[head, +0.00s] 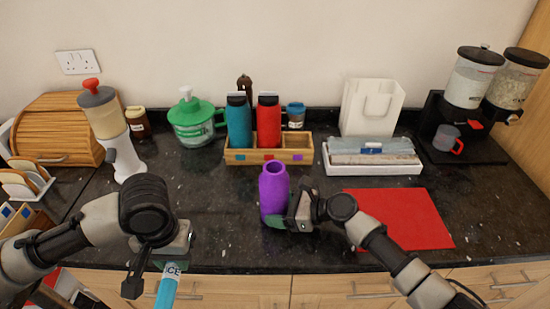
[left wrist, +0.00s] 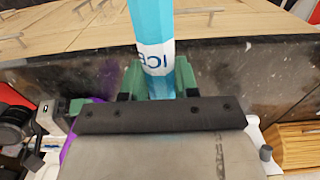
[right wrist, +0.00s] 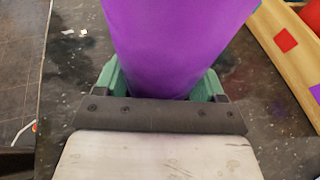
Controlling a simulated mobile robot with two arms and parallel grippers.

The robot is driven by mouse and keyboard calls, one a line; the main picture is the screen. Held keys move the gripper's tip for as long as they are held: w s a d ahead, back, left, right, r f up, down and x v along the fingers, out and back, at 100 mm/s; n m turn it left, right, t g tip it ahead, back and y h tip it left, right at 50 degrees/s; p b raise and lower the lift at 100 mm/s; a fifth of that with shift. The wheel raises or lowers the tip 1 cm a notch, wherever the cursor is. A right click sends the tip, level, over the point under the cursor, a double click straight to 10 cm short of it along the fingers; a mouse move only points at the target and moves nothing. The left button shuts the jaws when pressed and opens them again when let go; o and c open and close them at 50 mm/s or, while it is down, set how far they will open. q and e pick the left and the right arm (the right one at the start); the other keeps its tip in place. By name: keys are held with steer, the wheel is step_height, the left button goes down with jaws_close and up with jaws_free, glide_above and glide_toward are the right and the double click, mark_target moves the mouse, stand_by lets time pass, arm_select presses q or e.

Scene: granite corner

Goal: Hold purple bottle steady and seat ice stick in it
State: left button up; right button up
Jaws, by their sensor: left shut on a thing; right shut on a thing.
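The purple bottle (head: 273,192) stands upright and uncapped on the dark counter, its round mouth facing up. My right gripper (head: 285,218) is shut on its lower body from the right; the bottle fills the space between the green fingers in the right wrist view (right wrist: 178,45). The light blue ice stick (head: 167,290) carries a white label reading "ICE". My left gripper (head: 172,262) is shut on it at the label, in front of the counter edge and well left of the bottle. The stick also shows between the fingers in the left wrist view (left wrist: 154,40). Its lower end is cut off in the head view.
A wooden caddy (head: 240,156) holds a teal bottle (head: 238,122) and a red bottle (head: 268,120) behind the purple one. A red mat (head: 405,215) lies to the right, a white tray (head: 375,168) behind it. Counter left of the purple bottle is clear.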

arm_select(q)
steer(key=w+d+r+n, duration=1.4)
steer(key=w+d+r, duration=0.3)
steer(key=w+r, duration=0.2)
step_height(320, 180, down, 10)
steer(key=shift+s+r, duration=0.1)
steer(key=shift+r, duration=0.05)
steer(key=o, duration=1)
steer(key=shift+c, duration=0.2)
step_height(320, 180, up, 12)
